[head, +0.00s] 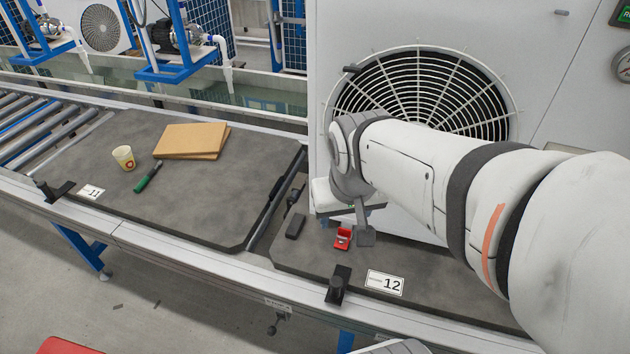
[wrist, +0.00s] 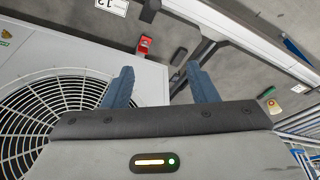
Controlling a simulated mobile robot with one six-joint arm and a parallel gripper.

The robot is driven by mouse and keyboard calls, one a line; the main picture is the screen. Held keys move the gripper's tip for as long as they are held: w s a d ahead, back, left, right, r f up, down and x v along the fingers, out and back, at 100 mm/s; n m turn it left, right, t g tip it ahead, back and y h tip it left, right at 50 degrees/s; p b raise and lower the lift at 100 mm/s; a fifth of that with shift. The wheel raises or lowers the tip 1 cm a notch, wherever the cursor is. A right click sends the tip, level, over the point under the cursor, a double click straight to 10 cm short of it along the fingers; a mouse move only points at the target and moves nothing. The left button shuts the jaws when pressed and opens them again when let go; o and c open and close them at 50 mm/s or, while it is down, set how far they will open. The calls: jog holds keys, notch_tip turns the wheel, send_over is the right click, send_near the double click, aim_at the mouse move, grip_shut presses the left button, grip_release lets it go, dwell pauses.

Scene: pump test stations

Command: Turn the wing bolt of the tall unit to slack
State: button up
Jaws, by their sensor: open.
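The tall unit (head: 345,30) is a large white cabinet with a round black fan grille (head: 470,90), standing behind my arm on the right. A small dark piece (head: 351,69) sticks out at the grille's upper left edge; I cannot tell if it is the wing bolt. My gripper (head: 345,210) is in front of the cabinet, above the station 12 mat, partly hidden by my own wrist. In the wrist view my gripper (wrist: 160,72) has its two blue-grey fingers apart with nothing between them. The cabinet (wrist: 75,45) and its grille (wrist: 45,105) lie left there.
A red item (head: 342,238) and a black block (head: 295,226) lie below my gripper, near the "12" label (head: 384,283). The station 11 mat (head: 210,200) on the left holds a cup (head: 123,157), a green-handled tool (head: 148,177) and brown boards (head: 190,140).

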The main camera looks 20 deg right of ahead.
jog(key=w+d+f+m+h+b, duration=0.1)
jog(key=w+d+f+m+b, duration=0.1)
jog(key=w+f+b, duration=0.45)
jog(key=w+d+f+m+b, duration=0.15)
jog(key=w+f, duration=0.25)
jog(key=f, duration=0.5)
jog(key=m+b, duration=0.2)
jog(key=b, duration=0.7)
send_near(342, 238)
jog(key=f, duration=0.2)
jog(key=shift+t+h, duration=0.3)
jog(key=shift+h, duration=0.2)
jog(key=b+x, duration=0.2)
jog(key=x, duration=0.5)
jog(key=shift+w+a+f, duration=0.15)
jog(key=c, duration=1)
